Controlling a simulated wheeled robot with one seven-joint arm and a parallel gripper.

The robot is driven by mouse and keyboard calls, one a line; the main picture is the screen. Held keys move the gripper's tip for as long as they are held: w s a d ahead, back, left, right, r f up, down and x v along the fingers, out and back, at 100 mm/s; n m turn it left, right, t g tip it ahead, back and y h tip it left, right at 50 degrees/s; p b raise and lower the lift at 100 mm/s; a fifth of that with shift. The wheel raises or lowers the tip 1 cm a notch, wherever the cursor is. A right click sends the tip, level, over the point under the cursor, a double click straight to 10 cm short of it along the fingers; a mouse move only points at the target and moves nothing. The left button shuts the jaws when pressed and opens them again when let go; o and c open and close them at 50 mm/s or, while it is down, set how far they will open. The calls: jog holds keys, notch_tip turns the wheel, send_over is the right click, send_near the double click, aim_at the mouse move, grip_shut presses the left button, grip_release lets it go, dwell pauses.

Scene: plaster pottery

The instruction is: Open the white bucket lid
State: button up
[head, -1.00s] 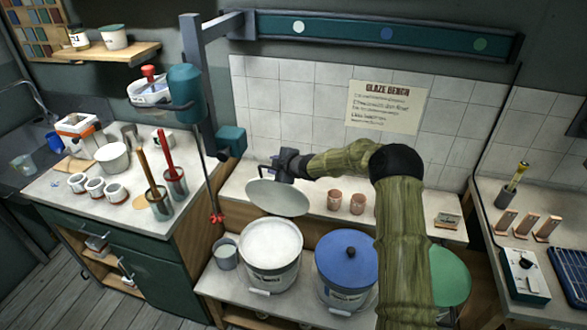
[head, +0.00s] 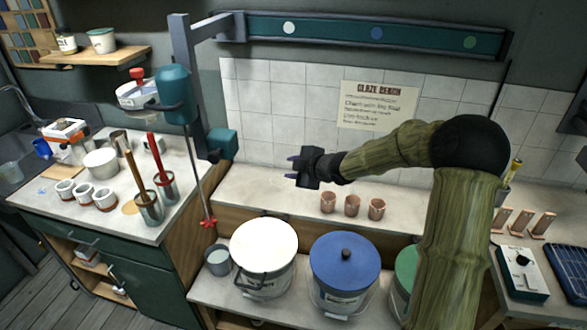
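The white bucket (head: 268,284) stands on the low front bench, left of the blue-lidded one. A plain, bright white round surface (head: 264,244) shows at its top. It looks like the lid lying over the mouth, but I cannot tell whether it sits flush. A dark curved handle shows at its front edge. My gripper (head: 291,167) is above and behind the bucket, in front of the tiled wall, pointing left. Its two fingers are apart with nothing between them, and it is clear of the bucket.
A blue-lidded bucket (head: 344,258) and a partly hidden green-lidded one (head: 405,268) stand to the right. Three clay cups (head: 352,205) stand on the ledge behind. A mixer stand (head: 190,100) rises at left, and a small grey pail (head: 218,260) sits beside the white bucket.

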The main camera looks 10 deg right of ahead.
dwell(0.3)
jog(key=s+d+f+m+g+h, duration=0.1)
jog(key=s+d+m+g+h, duration=0.1)
jog(key=s+m, duration=0.4)
jog(key=s+d+f+m+g+h, duration=0.1)
jog(key=s+m, duration=0.5)
jog(key=s, duration=1)
jog(key=s+d+f+m+g+h, duration=0.1)
jog(key=s+d+m+g+h, duration=0.2)
jog(key=s+m, duration=0.3)
jog(key=s+g, duration=0.1)
jog(key=s, duration=0.4)
jog(key=shift+s+d+f+h, duration=0.15)
jog(key=shift+d+f+h, duration=0.1)
jog(key=shift+d+h, duration=0.15)
jog(key=shift+c, duration=0.2)
